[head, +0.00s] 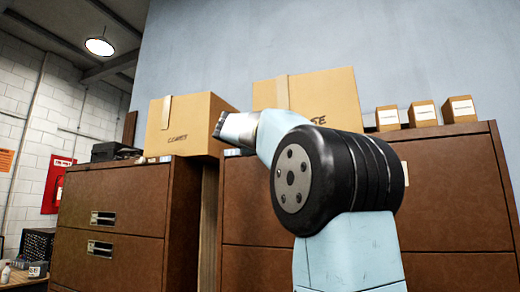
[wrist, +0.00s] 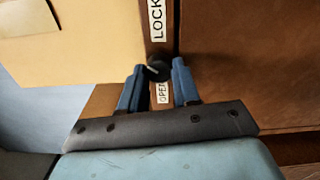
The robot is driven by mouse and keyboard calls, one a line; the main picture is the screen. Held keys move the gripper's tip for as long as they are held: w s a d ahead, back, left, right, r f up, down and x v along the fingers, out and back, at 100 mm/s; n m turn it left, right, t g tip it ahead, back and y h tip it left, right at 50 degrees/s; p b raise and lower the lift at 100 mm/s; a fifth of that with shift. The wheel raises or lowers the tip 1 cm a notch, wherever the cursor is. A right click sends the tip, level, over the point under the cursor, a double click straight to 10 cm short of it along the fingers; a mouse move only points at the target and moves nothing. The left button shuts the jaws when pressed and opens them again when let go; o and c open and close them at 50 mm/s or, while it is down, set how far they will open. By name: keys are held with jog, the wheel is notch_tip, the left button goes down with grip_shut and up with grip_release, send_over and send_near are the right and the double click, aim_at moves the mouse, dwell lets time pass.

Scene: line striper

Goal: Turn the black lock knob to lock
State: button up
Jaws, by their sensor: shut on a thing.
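The black lock knob (wrist: 158,70) sits on a narrow brown strip in the wrist view. It is between a white LOCK label (wrist: 157,20) above it and a white OPEN label (wrist: 163,94) below it. A faint pale mark shows on the knob, too small to read its direction surely. My gripper (wrist: 159,72) has its two blue fingers on either side of the knob and is shut on it. In the head view my arm reaches toward the cabinets; the knob and my fingertips cannot be made out there.
Brown drawer cabinets stand at left (head: 115,215) and right (head: 450,200). On top are cardboard boxes (head: 180,125) (head: 340,95) and several small boxes (head: 423,113). In the wrist view a pale tan surface (wrist: 85,50) is close at left and a brown panel (wrist: 250,55) at right.

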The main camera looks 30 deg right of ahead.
jog(key=shift+w+f+m, duration=0.1)
jog(key=shift+f+m, duration=0.2)
jog(key=shift+m, duration=0.3)
jog(key=o, duration=1)
jog(key=shift+o, duration=0.3)
jog(key=shift+r, duration=0.15)
jog(key=shift+a, duration=0.1)
jog(key=v, duration=1.3)
jog(key=shift+s+a, duration=0.2)
jog(key=shift+s, duration=0.1)
